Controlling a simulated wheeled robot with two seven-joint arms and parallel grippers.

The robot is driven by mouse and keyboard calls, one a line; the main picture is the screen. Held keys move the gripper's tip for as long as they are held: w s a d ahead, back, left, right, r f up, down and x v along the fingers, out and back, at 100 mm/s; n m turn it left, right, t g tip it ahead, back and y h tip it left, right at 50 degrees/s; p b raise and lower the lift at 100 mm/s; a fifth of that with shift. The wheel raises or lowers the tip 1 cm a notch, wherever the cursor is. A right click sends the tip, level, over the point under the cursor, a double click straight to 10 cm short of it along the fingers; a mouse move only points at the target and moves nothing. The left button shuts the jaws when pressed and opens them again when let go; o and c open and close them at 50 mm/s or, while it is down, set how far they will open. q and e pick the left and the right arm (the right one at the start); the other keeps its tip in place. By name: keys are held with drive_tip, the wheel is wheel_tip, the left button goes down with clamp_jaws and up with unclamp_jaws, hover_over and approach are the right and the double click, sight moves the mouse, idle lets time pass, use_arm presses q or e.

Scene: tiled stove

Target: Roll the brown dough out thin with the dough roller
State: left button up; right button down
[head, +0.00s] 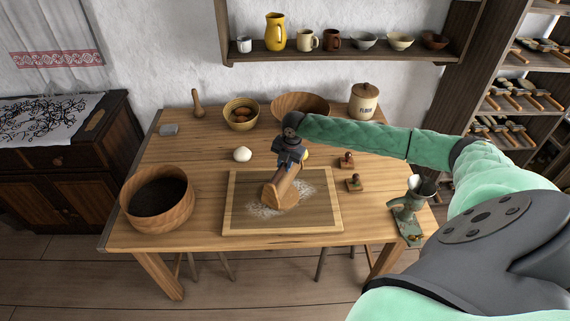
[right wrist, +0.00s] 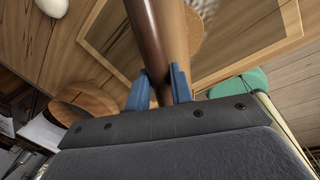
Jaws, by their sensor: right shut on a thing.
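My right gripper (head: 290,158) is over the framed wooden board (head: 325,218). In the right wrist view its blue fingers (right wrist: 160,90) are shut on a wooden rod, the dough roller (right wrist: 148,35), dark on one side and lighter on the other. In the head view the roller (head: 283,184) slopes down from the gripper toward the board. A tan-brown rounded piece, apparently the brown dough (head: 290,195), lies at its lower end on the white flour patch. The roller partly hides it, and I cannot tell whether they touch. My left gripper is out of view.
A large bowl (head: 158,178) with dark contents stands left of the board, and a green metal grinder (head: 409,212) right.

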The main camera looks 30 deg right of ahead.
sight(288, 176)
drive_tip(key=shift+w+a+f+b, duration=0.15)
drive_tip(key=shift+f+b, duration=0.15)
drive_tip(key=shift+f, duration=0.5)
drive_tip(key=shift+w+f+b, duration=0.15)
drive_tip(key=shift+f+b, duration=0.1)
drive_tip(key=shift+f, duration=0.55)
drive_tip(key=shift+w+a+f+b, duration=0.15)
drive_tip(key=shift+f+b, duration=0.15)
drive_tip(key=shift+f, duration=0.5)
drive_tip(key=shift+f, duration=0.6)
drive_tip(key=shift+s, duration=0.1)
drive_tip(key=shift+s+d+p, duration=0.35)
drive_tip(key=shift+s+d, duration=0.25)
drive_tip(key=shift+s, duration=0.35)
drive_tip(key=shift+s+d+f+p, duration=0.1)
drive_tip(key=shift+s+d+p, duration=0.35)
drive_tip(key=shift+s, duration=0.6)
drive_tip(key=shift+d, duration=0.1)
